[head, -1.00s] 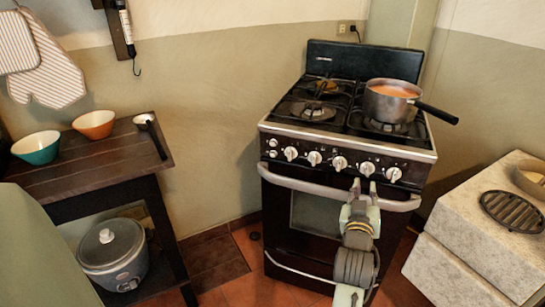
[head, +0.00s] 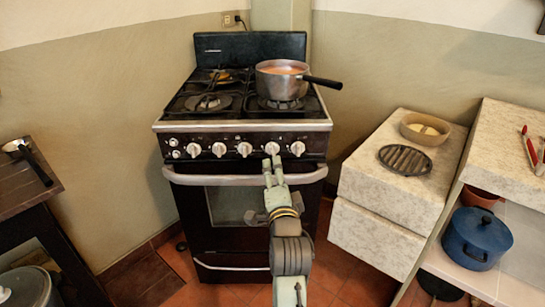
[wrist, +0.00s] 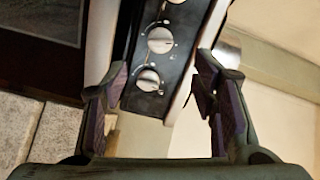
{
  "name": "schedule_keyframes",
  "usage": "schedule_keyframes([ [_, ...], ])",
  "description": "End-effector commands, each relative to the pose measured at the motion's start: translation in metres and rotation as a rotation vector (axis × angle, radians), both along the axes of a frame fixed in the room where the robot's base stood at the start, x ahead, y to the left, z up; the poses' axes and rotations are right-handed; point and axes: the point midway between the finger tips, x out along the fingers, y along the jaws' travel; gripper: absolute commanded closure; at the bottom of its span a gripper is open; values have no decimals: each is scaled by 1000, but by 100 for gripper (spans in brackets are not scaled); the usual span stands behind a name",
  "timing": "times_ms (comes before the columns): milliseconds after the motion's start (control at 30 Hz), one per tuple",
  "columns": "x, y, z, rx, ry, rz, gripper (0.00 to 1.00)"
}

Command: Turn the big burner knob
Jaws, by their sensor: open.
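The black stove (head: 250,185) has a row of white knobs along its front panel. Several large ones stand in a line, with two small ones stacked at the left end. I cannot tell from markings which is the big burner knob. My gripper (head: 272,163) is in front of the panel, just below the second large knob from the right (head: 272,148). In the wrist view my open, empty gripper (wrist: 162,68) has its fingers spread to either side of the panel's end knob (wrist: 148,80), with another knob (wrist: 160,40) beyond. Contact is not visible.
An oven handle (head: 205,179) runs below the knobs, close to my arm. A stone counter (head: 375,185) stands to the right, a dark wooden table (head: 25,200) left.

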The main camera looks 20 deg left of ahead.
Motion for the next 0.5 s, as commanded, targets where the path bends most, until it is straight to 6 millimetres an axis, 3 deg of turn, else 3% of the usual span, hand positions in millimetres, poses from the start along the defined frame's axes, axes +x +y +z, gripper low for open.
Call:
schedule_keyframes([
  [167,12,5,2,26,11,1,47],
  [500,69,32,1,23,10,0,47],
])
